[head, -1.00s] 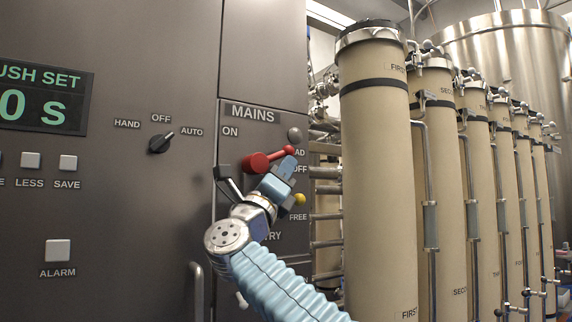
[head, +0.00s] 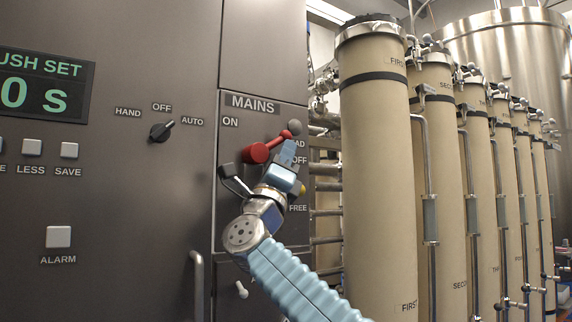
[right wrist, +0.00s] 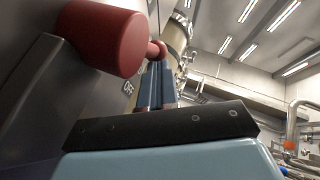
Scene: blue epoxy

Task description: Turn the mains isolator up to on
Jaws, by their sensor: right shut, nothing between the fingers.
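The mains isolator is a red rotary handle (head: 254,153) on the grey panel, below the MAINS and ON labels. In the right wrist view the big red hub (right wrist: 105,38) fills the upper left, and the closed fingers (right wrist: 155,88) reach up to the red arm's end; contact looks likely but is not clear. The OFF label is partly hidden. My left gripper is not in view.
A black lever (head: 234,180) juts out left of my right wrist. A selector knob (head: 161,131), push buttons (head: 59,237) and a vertical door handle (head: 196,285) are further left. Tall beige columns (head: 375,170) stand close on the right.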

